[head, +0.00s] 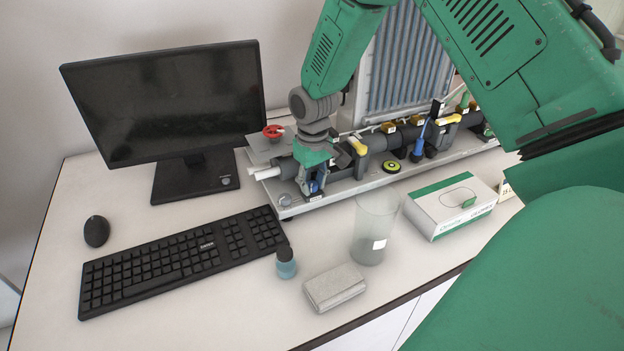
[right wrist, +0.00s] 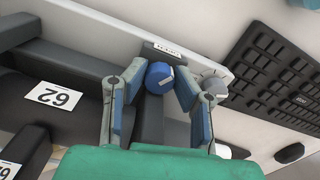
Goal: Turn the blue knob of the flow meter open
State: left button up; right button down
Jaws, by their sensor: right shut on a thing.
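The blue knob (right wrist: 160,77) sits between the two fingers of my right gripper (right wrist: 158,88) in the right wrist view, with a small white label behind it. The fingers close around the knob from both sides. In the head view the right gripper (head: 308,185) points down at the left end of the manometer board (head: 345,185), and the knob (head: 314,187) shows only partly between the fingers. The board carries dark pipes, yellow-handled valves and a tube panel (head: 400,60) behind. My left gripper is not in view.
A monitor (head: 165,100) and keyboard (head: 180,260) stand left of the board. A red valve wheel (head: 273,131) is behind the gripper.

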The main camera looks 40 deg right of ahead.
aim_at(312, 184)
jog(key=shift+w+n, duration=0.1)
jog(key=shift+n, duration=0.2)
jog(key=c, duration=1.3)
grip_release()
jog(key=shift+w+r, duration=0.1)
jog(key=shift+r, duration=0.45)
notch_tip(312, 184, up, 11)
jog(key=shift+f, duration=0.15)
